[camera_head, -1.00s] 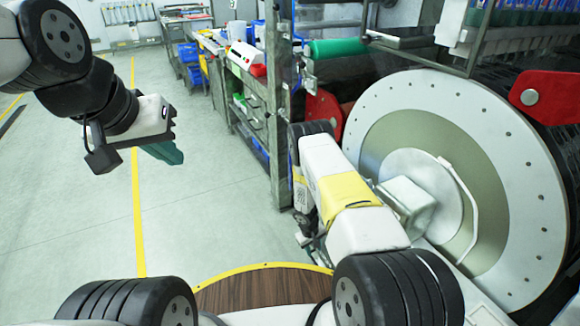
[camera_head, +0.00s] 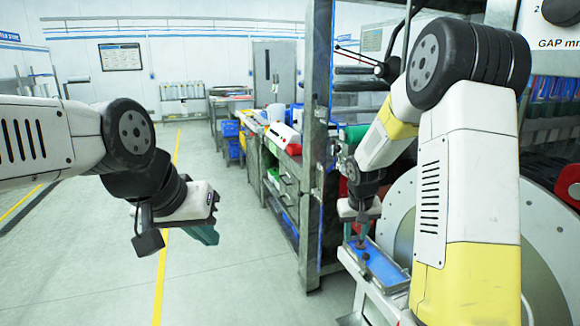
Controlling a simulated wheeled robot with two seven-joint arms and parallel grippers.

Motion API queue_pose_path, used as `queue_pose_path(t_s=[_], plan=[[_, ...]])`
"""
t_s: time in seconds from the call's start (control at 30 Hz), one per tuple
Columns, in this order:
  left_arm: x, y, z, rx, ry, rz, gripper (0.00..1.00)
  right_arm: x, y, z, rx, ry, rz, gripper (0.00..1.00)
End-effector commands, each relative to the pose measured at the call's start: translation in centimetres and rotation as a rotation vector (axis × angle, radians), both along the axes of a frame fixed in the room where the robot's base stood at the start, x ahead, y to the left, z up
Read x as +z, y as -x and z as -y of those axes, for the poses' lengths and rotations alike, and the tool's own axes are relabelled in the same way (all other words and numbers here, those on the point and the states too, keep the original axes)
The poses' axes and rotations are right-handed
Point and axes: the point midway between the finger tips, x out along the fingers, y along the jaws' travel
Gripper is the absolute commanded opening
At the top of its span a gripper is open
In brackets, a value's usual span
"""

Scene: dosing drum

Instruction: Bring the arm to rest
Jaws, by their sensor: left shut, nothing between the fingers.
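My left arm comes in from the left edge, and its gripper (camera_head: 205,236), with teal fingers, hangs over open floor, shut and empty. My right arm, white and yellow, rises at the right and bends down to the middle of the picture. Its gripper (camera_head: 362,243) points down at a small tray with a blue inside (camera_head: 385,270) beside the large drum. The right fingertips are small and dark, so I cannot tell whether they are open, shut or touching the tray.
The pale round drum face (camera_head: 540,255) stands behind my right arm. A metal frame post (camera_head: 316,150) and a workbench with bins (camera_head: 282,170) stand left of it. The floor (camera_head: 90,260) under my left gripper is clear, with a yellow line.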

Motion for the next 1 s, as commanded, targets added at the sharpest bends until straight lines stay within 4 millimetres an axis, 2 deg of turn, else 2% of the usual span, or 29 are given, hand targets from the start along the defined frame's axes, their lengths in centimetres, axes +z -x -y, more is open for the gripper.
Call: queue_pose_path(t_s=[0.03,0.1,0.3,0.4,0.53,0.7,0.83,1.0], plan=[[0.0,0.0,0.0,0.000,0.000,0.000,0.00,2.8,1.4,-0.2,-0.007,-0.018,0.025,0.33],[0.0,0.0,0.0,0.000,0.000,0.000,0.00,5.7,3.4,-0.5,-0.011,-0.043,0.046,0.33],[0.0,0.0,0.0,0.000,0.000,0.000,0.00,12.6,10.3,-1.5,-0.011,-0.112,0.106,0.33],[0.0,0.0,0.0,0.000,0.000,0.000,0.00,15.1,14.0,-2.1,-0.004,-0.146,0.139,0.33],[0.0,0.0,0.0,0.000,0.000,0.000,0.00,17.3,19.0,-3.1,0.013,-0.188,0.178,0.33],[0.0,0.0,0.0,0.000,0.000,0.000,0.00,18.6,24.2,-4.2,0.037,-0.231,0.220,0.33],[0.0,0.0,0.0,0.000,0.000,0.000,0.00,18.8,26.4,-4.8,0.050,-0.249,0.238,0.33],[0.0,0.0,0.0,0.000,0.000,0.000,0.00,18.7,27.2,-4.9,0.056,-0.254,0.244,0.33]])
